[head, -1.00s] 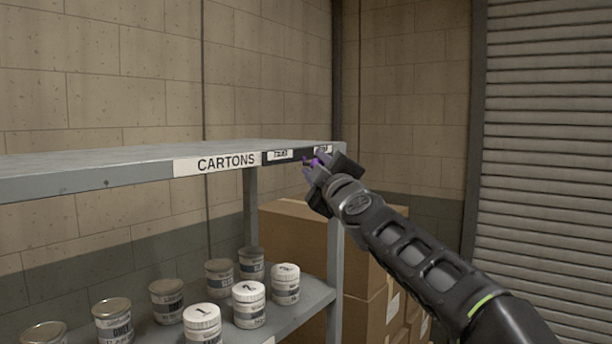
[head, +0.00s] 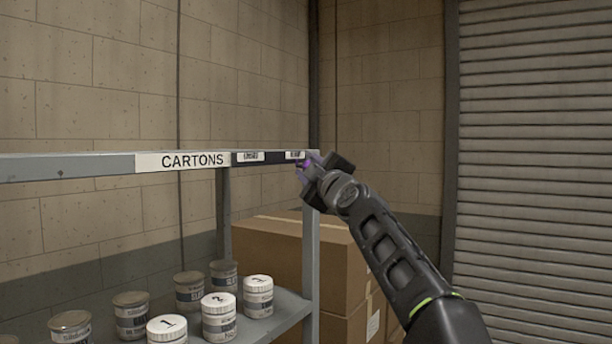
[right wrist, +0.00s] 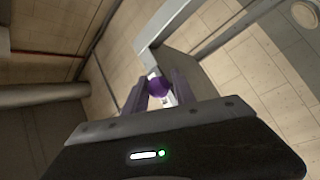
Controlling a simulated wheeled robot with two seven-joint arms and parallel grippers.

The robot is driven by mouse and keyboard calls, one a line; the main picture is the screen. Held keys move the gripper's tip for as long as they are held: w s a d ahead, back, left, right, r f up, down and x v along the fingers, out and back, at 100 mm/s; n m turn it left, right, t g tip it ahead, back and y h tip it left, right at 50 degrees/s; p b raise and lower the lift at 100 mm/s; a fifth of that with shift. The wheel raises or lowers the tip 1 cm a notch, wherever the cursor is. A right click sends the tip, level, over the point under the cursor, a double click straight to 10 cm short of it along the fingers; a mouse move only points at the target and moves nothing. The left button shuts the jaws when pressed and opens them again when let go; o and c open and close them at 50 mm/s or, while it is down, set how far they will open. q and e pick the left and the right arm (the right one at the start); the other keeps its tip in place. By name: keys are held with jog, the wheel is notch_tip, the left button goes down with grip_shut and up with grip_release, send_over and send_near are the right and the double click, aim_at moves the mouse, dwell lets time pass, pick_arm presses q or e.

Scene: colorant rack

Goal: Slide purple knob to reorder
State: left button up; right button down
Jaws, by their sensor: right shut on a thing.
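The purple knob (head: 307,163) sits at the right end of the dark slider strip (head: 270,157) on the top shelf's front edge. My right gripper (head: 305,172) is shut on the knob, and its fingers partly hide it in the head view. In the right wrist view the round purple knob (right wrist: 157,86) sits between the two fingers. The strip has two small white labels, one left and one near the knob; their lettering is too small to read surely. My left gripper is not in view.
The shelf (head: 80,167) carries a "CARTONS" label (head: 192,161). Several lidded jars (head: 219,316) stand on the lower shelf. Brown cartons (head: 290,262) are stacked behind the right shelf post (head: 312,250). A shutter (head: 535,150) is at the right.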

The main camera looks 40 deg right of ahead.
jog(key=shift+s+d+r, duration=0.1)
jog(key=shift+d+r, duration=0.1)
jog(key=c, duration=1)
grip_release()
jog(key=shift+f, duration=0.1)
jog(key=shift+c, duration=0.2)
jog(key=shift+f, duration=0.1)
jog(key=shift+s+a+f+b, duration=0.1)
jog(key=shift+s+a+b, duration=0.05)
jog(key=shift+s+b, duration=0.15)
jog(key=b+v, duration=0.1)
jog(key=v, duration=0.6)
jog(key=shift+b, duration=0.4)
jog(key=shift+w, duration=0.1)
